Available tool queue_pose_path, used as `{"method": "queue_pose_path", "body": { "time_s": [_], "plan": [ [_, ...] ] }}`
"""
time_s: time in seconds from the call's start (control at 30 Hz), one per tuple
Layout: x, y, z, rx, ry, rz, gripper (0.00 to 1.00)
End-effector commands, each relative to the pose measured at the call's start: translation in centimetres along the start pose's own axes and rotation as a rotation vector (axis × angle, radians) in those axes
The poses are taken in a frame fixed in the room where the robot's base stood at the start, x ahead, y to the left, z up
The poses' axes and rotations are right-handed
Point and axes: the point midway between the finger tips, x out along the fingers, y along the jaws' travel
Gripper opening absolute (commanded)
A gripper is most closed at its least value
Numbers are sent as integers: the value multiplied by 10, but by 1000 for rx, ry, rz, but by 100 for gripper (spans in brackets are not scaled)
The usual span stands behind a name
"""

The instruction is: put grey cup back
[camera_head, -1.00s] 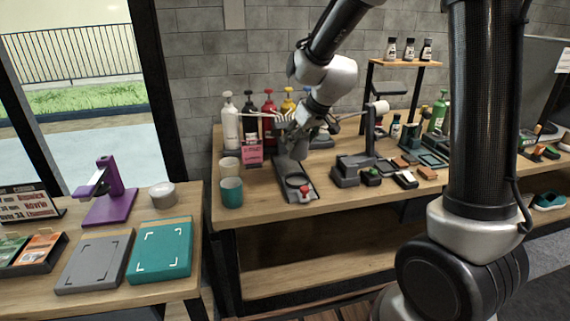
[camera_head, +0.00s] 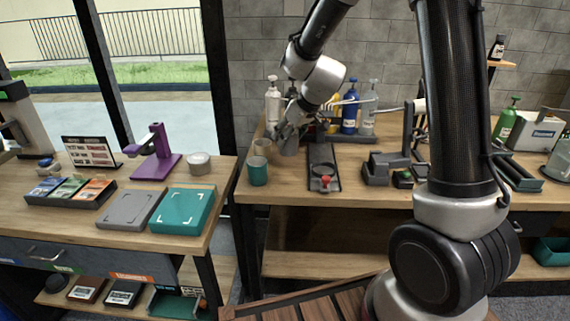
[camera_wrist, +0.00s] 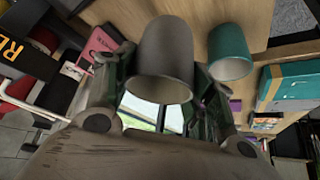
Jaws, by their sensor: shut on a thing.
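The grey cup (camera_head: 289,146) is in my gripper (camera_head: 287,133), at the back left of the long workbench. It is just right of a cream cup (camera_head: 263,147) and behind and right of a teal cup (camera_head: 257,172). In the wrist view the grey cup (camera_wrist: 166,48) sits between the two fingers of my gripper (camera_wrist: 160,88), which are shut on its sides. The teal cup (camera_wrist: 229,52) is close beside it there. I cannot tell whether the grey cup's base touches the bench.
A dark tray (camera_head: 323,180) with a red-knobbed tool lies right of the cups. Pump bottles (camera_head: 349,116) stand behind. A separate left table (camera_head: 215,226) holds a purple stand (camera_head: 158,155) and a teal pad (camera_head: 181,210).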

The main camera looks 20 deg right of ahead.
Motion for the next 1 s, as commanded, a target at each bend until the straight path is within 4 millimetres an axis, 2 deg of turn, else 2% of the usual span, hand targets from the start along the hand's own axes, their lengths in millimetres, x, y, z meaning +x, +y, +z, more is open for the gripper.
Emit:
{"method": "queue_pose_path", "body": {
  "time_s": [0.1,0.5,0.9,0.93,1.0],
  "plan": [
    [18,0,12,2,-3,0,29],
    [58,0,37,3,-1,0,29],
    [63,0,41,1,-1,0,29],
    [63,0,41,0,0,0,58],
    [63,0,40,0,0,0,71]
  ]
}}
